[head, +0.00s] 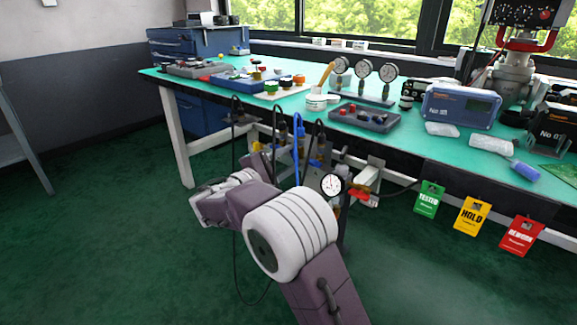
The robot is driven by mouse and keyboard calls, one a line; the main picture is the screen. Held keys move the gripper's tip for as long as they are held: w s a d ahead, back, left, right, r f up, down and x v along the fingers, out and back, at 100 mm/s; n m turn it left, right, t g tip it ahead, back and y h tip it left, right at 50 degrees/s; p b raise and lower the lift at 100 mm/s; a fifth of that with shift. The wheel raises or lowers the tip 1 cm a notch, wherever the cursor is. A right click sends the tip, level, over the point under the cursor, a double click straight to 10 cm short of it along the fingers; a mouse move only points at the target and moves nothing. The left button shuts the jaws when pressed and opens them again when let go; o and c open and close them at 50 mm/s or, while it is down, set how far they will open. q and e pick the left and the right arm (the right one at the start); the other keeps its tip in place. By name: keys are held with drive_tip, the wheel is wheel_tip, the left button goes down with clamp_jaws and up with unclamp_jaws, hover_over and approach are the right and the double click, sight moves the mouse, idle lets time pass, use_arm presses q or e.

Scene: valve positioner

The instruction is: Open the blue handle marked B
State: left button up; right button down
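A small blue part (316,163), which may be the blue handle, shows among the valve fittings (287,155) under the bench's front edge. It is small and partly crowded by fittings; no letter B is readable on it. One purple and white arm of mine comes up from the bottom, just right of the middle, and bends left in front of the fittings. I take it for my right arm. Its fingertips cannot be made out, so I cannot tell whether the gripper touches anything. My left gripper is not in view.
A pressure gauge (332,184) and a red handle (362,198) sit right of the fittings. Hoses, one a blue hose (297,140), hang there. The green-topped bench (215,88) carries tools and gauges. Tags, including a yellow HOLD tag (472,215), hang at right. Floor at left is clear.

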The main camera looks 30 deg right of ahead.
drive_tip(key=m+b, duration=0.2)
drive_tip(key=m, duration=0.1)
drive_tip(key=shift+f+b, duration=0.35)
drive_tip(key=shift+r+m+b, duration=0.15)
drive_tip(key=shift+m+b, duration=0.75)
drive_tip(key=shift+m, duration=0.5)
drive_tip(key=c, duration=1.2)
unclamp_jaws()
drive_tip(key=shift+r, duration=0.1)
